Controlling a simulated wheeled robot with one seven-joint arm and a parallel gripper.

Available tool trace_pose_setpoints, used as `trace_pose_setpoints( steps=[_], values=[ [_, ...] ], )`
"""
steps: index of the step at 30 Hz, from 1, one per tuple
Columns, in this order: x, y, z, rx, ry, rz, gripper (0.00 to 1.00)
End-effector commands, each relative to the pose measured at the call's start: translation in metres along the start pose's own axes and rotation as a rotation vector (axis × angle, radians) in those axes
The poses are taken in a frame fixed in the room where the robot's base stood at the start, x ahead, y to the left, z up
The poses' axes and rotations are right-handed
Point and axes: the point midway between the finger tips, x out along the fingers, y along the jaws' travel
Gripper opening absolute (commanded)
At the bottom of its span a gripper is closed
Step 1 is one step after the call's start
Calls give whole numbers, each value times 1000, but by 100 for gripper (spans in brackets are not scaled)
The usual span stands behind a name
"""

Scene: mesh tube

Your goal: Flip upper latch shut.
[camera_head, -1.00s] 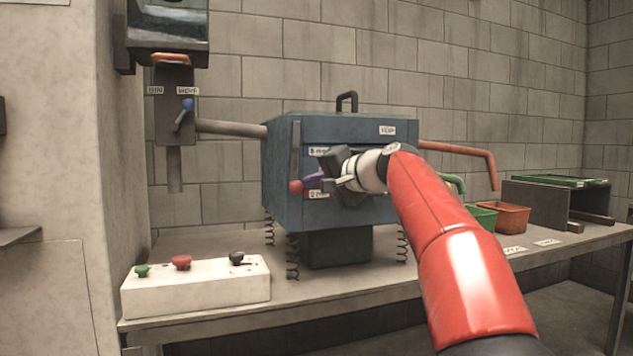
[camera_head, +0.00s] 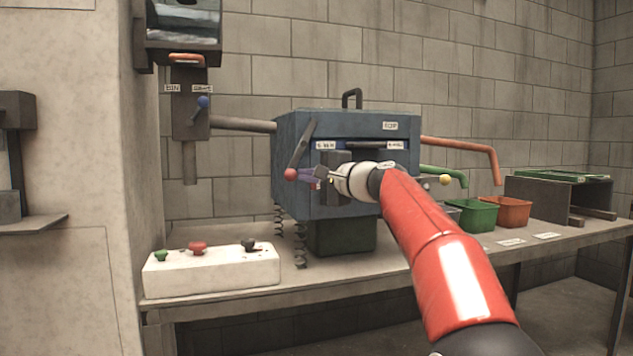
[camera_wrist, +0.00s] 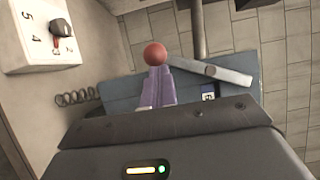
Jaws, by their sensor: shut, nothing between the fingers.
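The blue box (camera_head: 290,195) stands over the bench, with a grey latch bar (camera_head: 302,143) on its front left. The bar leans, its top to the right, with a red ball (camera_head: 290,174) at its lower end. My gripper (camera_head: 305,175) has purple fingers, shut and empty, pointing at the red ball. In the wrist view my fingertips (camera_wrist: 157,72) are right at the red ball (camera_wrist: 155,54); I cannot tell if they touch. The grey bar (camera_wrist: 212,72) runs right from the ball there. My wrist hides part of the box front.
A white control box (camera_head: 212,273) with knobs stands at the bench's left. Green (camera_head: 474,216) and orange (camera_head: 512,211) bins stand at the right. Grey (camera_head: 243,124), orange (camera_head: 465,145) and green (camera_head: 445,170) pipes flank the blue box.

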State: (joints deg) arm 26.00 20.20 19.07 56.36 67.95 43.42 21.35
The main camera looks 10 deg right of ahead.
Motion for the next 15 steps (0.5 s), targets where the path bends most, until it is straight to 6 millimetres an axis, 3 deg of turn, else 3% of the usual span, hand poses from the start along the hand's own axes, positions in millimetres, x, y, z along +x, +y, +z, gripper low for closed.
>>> trace_pose_setpoints(
  steps=[5, 15],
  values=[
    [6, 5, 11, 152, -1, -75, 0],
    [15, -6, 31, 441, -3, -222, 0]
  ],
)
